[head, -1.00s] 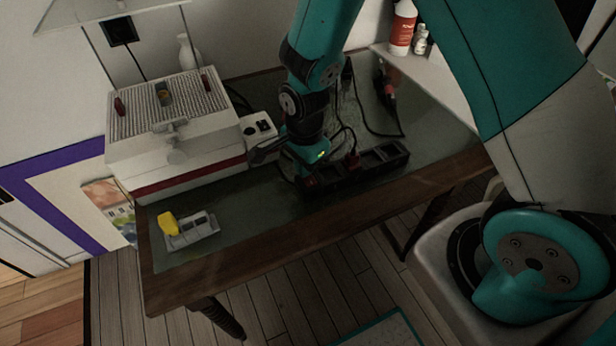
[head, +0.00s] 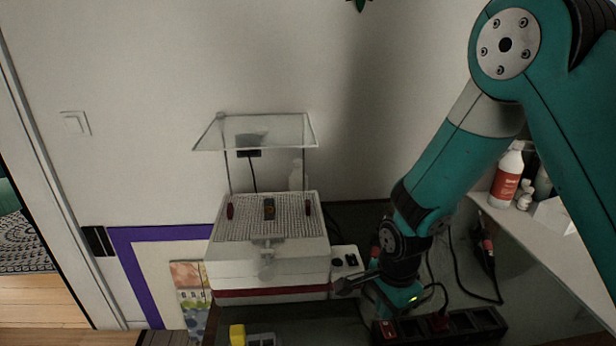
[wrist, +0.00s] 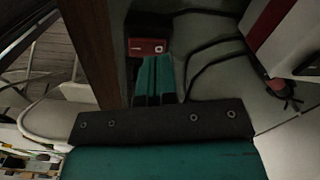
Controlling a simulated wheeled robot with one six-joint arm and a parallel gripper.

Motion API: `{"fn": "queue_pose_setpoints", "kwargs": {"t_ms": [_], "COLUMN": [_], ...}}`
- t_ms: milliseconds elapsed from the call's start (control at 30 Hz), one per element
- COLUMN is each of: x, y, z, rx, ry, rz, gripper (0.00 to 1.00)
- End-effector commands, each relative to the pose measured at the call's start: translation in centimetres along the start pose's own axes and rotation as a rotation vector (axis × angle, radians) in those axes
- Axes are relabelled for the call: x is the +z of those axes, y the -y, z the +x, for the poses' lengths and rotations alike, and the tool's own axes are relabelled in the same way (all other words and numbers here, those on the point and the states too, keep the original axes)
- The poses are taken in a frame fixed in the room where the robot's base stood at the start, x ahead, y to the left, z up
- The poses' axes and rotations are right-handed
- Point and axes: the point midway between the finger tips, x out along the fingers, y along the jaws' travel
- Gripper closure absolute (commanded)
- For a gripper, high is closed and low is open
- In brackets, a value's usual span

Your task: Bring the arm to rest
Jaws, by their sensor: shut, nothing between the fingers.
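My arm comes down from the upper right in the head view, bent at the elbow.
A clear shield (head: 258,132) stands over the machine. Black cables (head: 462,285) loop behind the wrist. A red-labelled bottle (head: 507,175) stands on a shelf at right. A yellow block (head: 237,334) is at the bottom edge. The wall space above the machine is open.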

Motion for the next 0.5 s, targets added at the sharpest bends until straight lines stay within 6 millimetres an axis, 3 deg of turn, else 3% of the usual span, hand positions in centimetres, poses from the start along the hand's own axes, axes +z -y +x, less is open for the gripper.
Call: {"fn": "queue_pose_setpoints", "kwargs": {"t_ms": [167, 300, 400, 500], "x": [2.8, 5.5, 7.3, 8.7], "y": [-1.4, -4.9, -8.1, -11.2], "z": [-8.5, -15.6, -19.6, -22.4], "rx": [-0.073, -0.161, -0.231, -0.294], "ry": [0.086, 0.143, 0.158, 0.154], "rz": [-0.393, -0.839, -1.157, -1.438], "gripper": [1.0, 1.0, 1.0, 1.0]}}
